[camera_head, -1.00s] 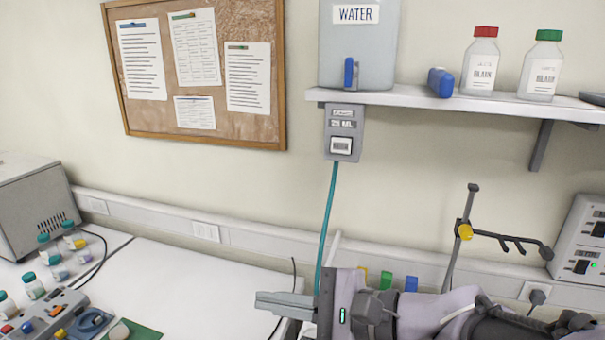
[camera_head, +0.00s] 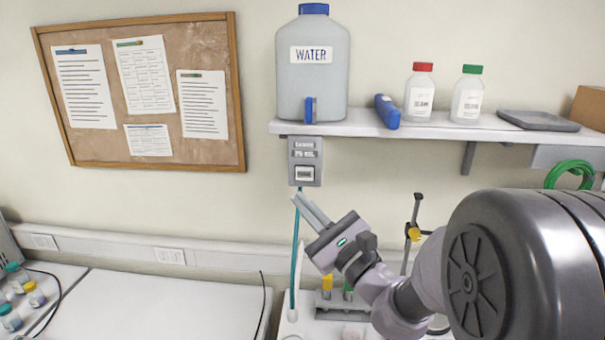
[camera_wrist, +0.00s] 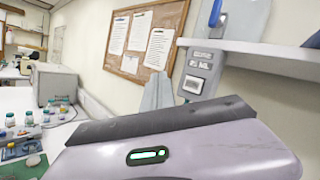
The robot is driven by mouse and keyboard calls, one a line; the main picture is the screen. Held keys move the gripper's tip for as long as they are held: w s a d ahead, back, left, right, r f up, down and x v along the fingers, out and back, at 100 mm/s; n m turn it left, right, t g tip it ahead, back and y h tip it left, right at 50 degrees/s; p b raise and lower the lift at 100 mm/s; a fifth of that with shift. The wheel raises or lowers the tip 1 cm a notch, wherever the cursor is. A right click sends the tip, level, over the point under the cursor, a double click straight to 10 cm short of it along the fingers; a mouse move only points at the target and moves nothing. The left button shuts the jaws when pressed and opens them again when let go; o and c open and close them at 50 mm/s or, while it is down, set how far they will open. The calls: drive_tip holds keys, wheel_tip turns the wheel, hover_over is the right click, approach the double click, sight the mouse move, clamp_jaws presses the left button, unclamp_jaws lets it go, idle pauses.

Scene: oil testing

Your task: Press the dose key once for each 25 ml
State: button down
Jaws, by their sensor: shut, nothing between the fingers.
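The grey dosing unit (camera_head: 304,161) hangs under the shelf, below the water container (camera_head: 313,75) with its blue cap and blue tap. It carries labels and a pale key (camera_head: 304,173) near its lower edge. The unit also shows in the wrist view (camera_wrist: 199,73), with its key (camera_wrist: 193,85) beside the fingers. My gripper (camera_head: 297,196) is shut and empty, its fingers pointing up and left just below the unit. In the head view the fingertips lie close to the unit's bottom; I cannot tell whether they touch. The label text is too small to read surely.
A teal hose (camera_head: 294,260) runs down from the unit behind my gripper. The shelf (camera_head: 400,128) holds a blue cylinder (camera_head: 387,111), two capped bottles and a dark tray (camera_head: 538,120). A clamp stand (camera_head: 413,232) stands right. The white bench (camera_head: 150,305) is mostly clear at left.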

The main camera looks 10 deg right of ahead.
drive_tip(key=p, duration=0.2)
approach(298, 172)
drive_tip(key=shift+s+a+x, duration=0.1)
drive_tip(key=shift+a+x, duration=0.05)
drive_tip(key=shift+x, duration=0.7)
drive_tip(key=shift+s+a+x, duration=0.1)
drive_tip(key=shift+a+x, duration=0.1)
drive_tip(key=shift+x, duration=0.6)
drive_tip(key=shift+s+a+x, duration=0.1)
drive_tip(key=shift+a+x, duration=0.05)
drive_tip(key=shift+x, duration=0.7)
drive_tip(key=shift+r, duration=0.2)
drive_tip(key=shift+w+d, duration=0.1)
drive_tip(key=shift+w, duration=0.3)
drive_tip(key=shift+w+d, duration=0.15)
drive_tip(key=shift+w, duration=0.3)
idle(0.5)
drive_tip(key=shift+s+a+b, duration=0.3)
drive_tip(key=shift+s+b, duration=0.05)
drive_tip(key=shift+s, duration=0.5)
